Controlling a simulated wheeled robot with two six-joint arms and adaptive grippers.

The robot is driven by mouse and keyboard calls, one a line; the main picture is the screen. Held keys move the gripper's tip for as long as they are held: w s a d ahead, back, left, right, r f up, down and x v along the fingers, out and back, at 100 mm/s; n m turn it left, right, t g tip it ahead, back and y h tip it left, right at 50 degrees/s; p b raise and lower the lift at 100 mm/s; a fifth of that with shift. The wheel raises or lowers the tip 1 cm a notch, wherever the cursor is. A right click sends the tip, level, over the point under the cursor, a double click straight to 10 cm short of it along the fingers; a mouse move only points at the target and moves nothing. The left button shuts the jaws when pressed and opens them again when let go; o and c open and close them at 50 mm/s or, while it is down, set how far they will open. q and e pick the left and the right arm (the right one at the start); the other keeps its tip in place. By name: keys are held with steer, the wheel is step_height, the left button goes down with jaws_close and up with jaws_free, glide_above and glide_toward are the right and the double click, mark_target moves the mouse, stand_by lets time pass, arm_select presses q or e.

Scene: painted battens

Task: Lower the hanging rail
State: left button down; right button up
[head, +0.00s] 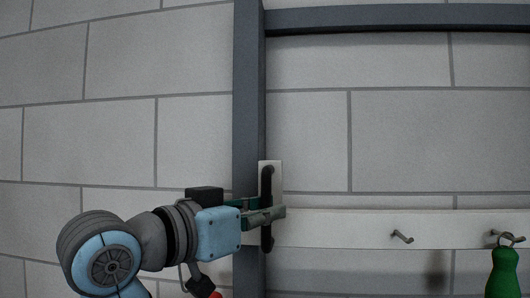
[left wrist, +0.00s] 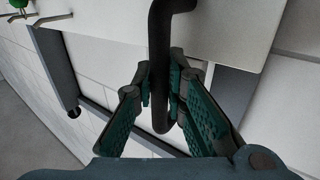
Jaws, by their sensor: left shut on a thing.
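The hanging rail (head: 335,230) is a white batten running level to the right edge of the head view, with a short white upright plate at its left end. A black bar handle (head: 267,180) stands upright on that plate. My left gripper (head: 268,213) is shut on the handle's middle. In the left wrist view, the green finger pads of the left gripper (left wrist: 160,92) close from both sides on the black handle (left wrist: 159,50), with the white rail (left wrist: 225,35) behind. My right gripper is out of view.
A dark grey frame post (head: 249,100) stands behind the handle, and a top beam (head: 400,18) crosses above. A metal hook (head: 402,237) sticks out of the rail. A green object (head: 503,275) hangs from another hook at the right. The block wall lies behind.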

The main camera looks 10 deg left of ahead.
arm_select(q)
step_height(320, 180, down, 10)
steer(key=shift+r, duration=0.25)
steer(key=c, duration=1.6)
jaws_free()
steer(key=shift+w, duration=0.1)
